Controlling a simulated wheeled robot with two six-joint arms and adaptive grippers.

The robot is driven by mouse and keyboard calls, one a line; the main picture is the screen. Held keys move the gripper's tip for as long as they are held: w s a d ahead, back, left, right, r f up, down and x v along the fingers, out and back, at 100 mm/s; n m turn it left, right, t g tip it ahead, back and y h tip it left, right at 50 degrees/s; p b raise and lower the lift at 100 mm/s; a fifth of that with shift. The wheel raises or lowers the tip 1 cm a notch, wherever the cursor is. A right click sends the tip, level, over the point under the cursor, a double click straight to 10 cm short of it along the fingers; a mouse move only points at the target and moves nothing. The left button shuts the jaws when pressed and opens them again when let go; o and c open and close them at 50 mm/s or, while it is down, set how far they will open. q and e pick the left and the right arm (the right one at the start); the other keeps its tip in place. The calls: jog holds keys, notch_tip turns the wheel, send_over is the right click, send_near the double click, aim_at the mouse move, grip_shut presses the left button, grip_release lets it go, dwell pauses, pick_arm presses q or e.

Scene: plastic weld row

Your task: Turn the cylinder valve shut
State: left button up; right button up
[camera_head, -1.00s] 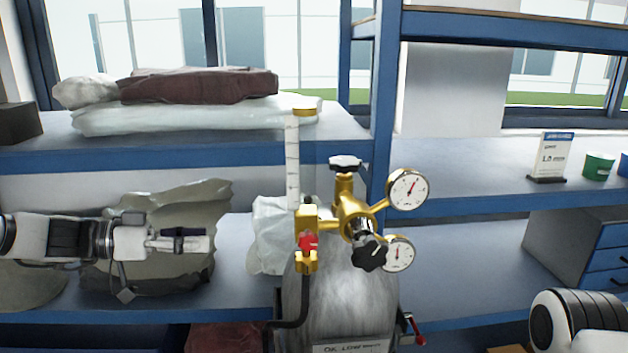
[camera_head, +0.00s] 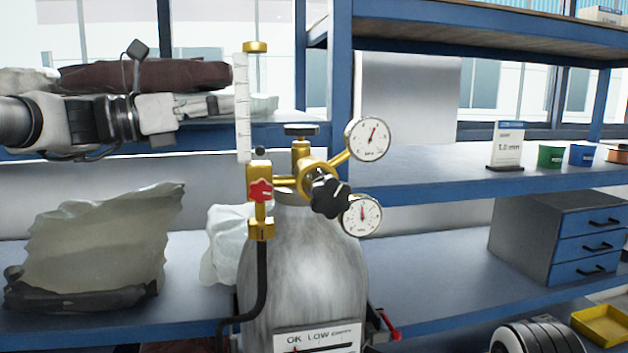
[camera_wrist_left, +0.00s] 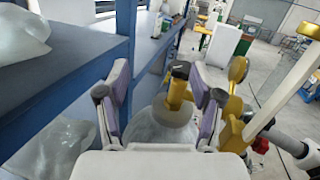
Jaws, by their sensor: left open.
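A grey gas cylinder (camera_head: 305,265) stands upright in the middle of the head view. A brass valve (camera_head: 301,152) with a dark top handle (camera_head: 301,130) sits on it. The handle also shows in the left wrist view (camera_wrist_left: 180,69), beyond and between the fingers. A black star knob (camera_head: 329,196) is on the regulator, and a red knob (camera_head: 260,190) is by the flow tube (camera_head: 242,108). My left gripper (camera_head: 222,104) is open and empty, left of the flow tube and higher in the picture than the handle. Its spread fingers show in the wrist view (camera_wrist_left: 160,95). My right gripper is out of view.
Two gauges (camera_head: 369,139) (camera_head: 362,215) stick out right of the valve. Blue-edged shelving (camera_head: 430,195) stands behind the cylinder. A plastic bag (camera_head: 100,245) lies on the lower left shelf. A drawer unit (camera_head: 560,240) stands at the right.

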pick_arm(q)
jog(key=m+g+b, duration=0.1)
jog(key=m+b, duration=0.1)
jog(key=b, duration=0.1)
send_near(317, 132)
jog(key=w+d, duration=0.2)
jog(key=w, duration=0.2)
jog(key=shift+s+d, duration=0.1)
jog(key=shift+d, duration=0.35)
jog(key=shift+r+p, duration=0.1)
jog(key=shift+p, duration=0.3)
jog(key=shift+w+d, duration=0.2)
jog(key=shift+w, duration=0.2)
jog(key=p+x, duration=0.1)
jog(key=x, duration=0.5)
jog(key=shift+d+p, duration=0.2)
jog(key=shift+p, duration=0.2)
jog(key=shift+s+a, duration=0.1)
jog(key=shift+a, duration=0.2)
jog(key=c, duration=0.9)
jog(key=shift+d, duration=0.15)
jog(key=shift+c, duration=0.2)
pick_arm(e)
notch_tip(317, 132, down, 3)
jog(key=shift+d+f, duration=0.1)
